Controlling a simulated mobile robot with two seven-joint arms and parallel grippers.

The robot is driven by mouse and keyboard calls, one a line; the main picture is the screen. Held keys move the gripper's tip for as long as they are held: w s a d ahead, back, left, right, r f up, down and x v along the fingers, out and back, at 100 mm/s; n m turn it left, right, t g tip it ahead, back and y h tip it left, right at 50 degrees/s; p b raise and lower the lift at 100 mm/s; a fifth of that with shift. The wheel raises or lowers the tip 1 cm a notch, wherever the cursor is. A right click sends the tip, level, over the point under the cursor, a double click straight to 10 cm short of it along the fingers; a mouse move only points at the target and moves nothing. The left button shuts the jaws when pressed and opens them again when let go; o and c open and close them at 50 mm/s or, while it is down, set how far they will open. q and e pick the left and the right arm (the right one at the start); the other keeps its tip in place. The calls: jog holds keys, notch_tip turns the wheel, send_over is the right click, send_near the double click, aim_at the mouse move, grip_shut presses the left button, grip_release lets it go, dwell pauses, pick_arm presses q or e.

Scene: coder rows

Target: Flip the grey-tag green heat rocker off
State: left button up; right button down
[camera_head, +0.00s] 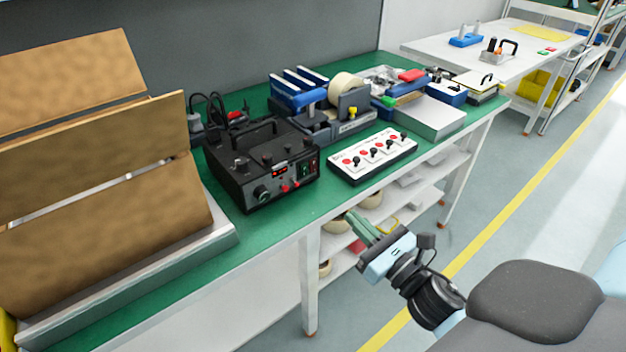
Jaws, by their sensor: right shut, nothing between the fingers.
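A black bench unit (262,165) with a red lit display, a handle on top and several knobs stands on the green tabletop. Near the right end of its front face is a small panel (309,170) with a bit of green and a bit of red. The rocker's tag and its on or off position are too small to tell. My right gripper (358,226) is shut and empty, with green fingers. It is in the air off the front edge of the bench, below and to the right of the black unit, apart from it. My left gripper is not in view.
A white panel with several black levers and red buttons (372,157) lies right of the unit. Brown slanted boards (100,180) stand on the left. A tape dispenser (345,105) and blue trays are behind. Shelves (400,205) are under the bench.

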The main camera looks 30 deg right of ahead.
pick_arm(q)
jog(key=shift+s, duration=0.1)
pick_arm(e)
jog(key=shift+w, duration=0.1)
jog(key=p, duration=0.1)
send_near(305, 169)
jog(key=w, duration=0.3)
jog(key=w+r, duration=0.1)
jog(key=w, duration=0.1)
jog(key=shift+a, duration=0.3)
jog(key=shift+w+r, duration=0.1)
jog(key=shift+w, duration=0.7)
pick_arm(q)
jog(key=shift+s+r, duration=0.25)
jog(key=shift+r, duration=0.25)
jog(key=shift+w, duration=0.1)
